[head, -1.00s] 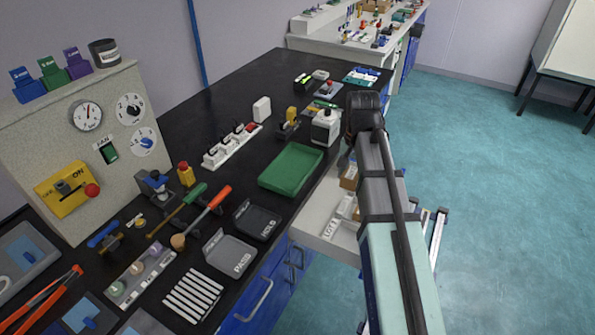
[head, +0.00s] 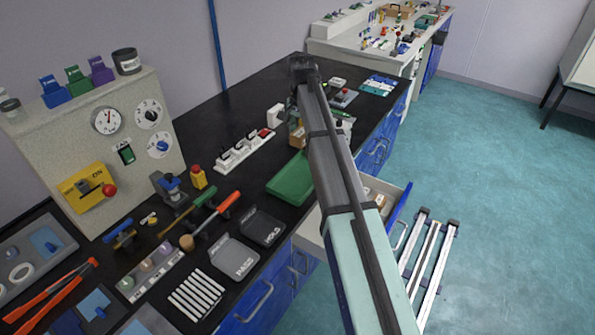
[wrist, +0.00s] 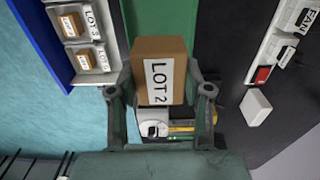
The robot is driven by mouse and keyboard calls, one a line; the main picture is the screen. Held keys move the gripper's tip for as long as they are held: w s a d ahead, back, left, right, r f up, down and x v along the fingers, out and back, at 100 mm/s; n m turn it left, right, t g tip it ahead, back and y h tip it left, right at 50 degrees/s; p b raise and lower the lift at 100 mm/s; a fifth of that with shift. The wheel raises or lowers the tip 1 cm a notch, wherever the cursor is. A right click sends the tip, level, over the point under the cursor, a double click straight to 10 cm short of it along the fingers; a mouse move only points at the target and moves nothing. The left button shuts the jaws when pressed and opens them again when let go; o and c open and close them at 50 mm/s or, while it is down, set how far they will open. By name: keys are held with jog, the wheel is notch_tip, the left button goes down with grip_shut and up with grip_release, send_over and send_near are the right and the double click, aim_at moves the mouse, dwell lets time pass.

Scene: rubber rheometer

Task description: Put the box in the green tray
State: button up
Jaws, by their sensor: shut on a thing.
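A brown box labelled LOT 2 (wrist: 160,72) is held between the fingers of my gripper (wrist: 160,95) in the wrist view. My gripper is shut on its sides. In the head view part of the brown box (head: 297,134) shows left of my arm, over the bench beyond the tray; my arm hides most of the gripper. The green tray (head: 288,183) lies on the black bench, its right part hidden behind my arm. In the wrist view green tray surface (wrist: 160,18) shows past the box's top edge. The box is apart from the visible tray floor.
An open drawer (head: 398,213) with several small boxes juts out right of the bench; its LOT 3 and LOT 6 boxes show in the wrist view (wrist: 80,42). A white switch strip (head: 243,150) and a white block (head: 275,115) stand left of the box.

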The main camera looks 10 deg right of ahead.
aim_at(301, 143)
notch_tip(301, 143, down, 16)
jog(key=p, duration=0.3)
jog(key=shift+f, duration=0.15)
jog(key=o, duration=1.2)
notch_tip(301, 143, up, 12)
jog(key=b, duration=0.3)
